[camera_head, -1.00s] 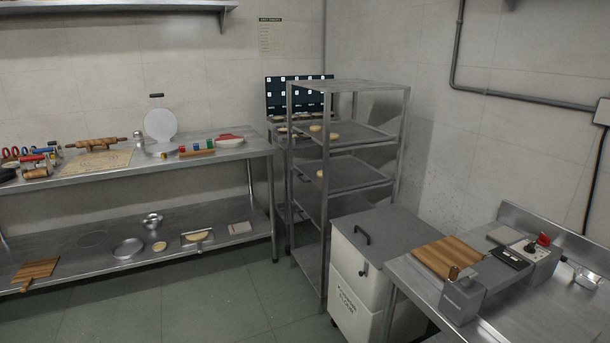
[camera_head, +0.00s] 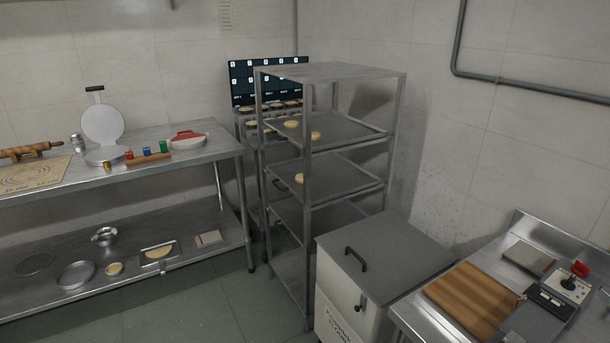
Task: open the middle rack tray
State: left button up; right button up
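A tall metal rack (camera_head: 308,110) stands in the back corner in the head view. Its upper tray (camera_head: 350,131) holds a few round pale breads. The middle rack tray (camera_head: 342,177) lies one level below, with a round bread (camera_head: 299,178) near its left front; it appears to sit within the rack frame. A lower shelf (camera_head: 290,213) shows beneath it, partly hidden by the white bin. Neither of my grippers shows in the view.
A white bin with a grey lid (camera_head: 385,252) stands close in front of the rack's right side. A steel counter with a wooden board (camera_head: 471,299) is at the lower right. A two-level steel table (camera_head: 190,163) is at left. Green floor (camera_head: 190,305) is clear between.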

aim_at(333, 177)
jog(key=i+j+z, duration=0.1)
jog(key=i, duration=0.4)
jog(key=i+j, duration=0.25)
jog(key=i, duration=0.25)
jog(key=i+j+z, duration=0.15)
jog(key=i, duration=0.35)
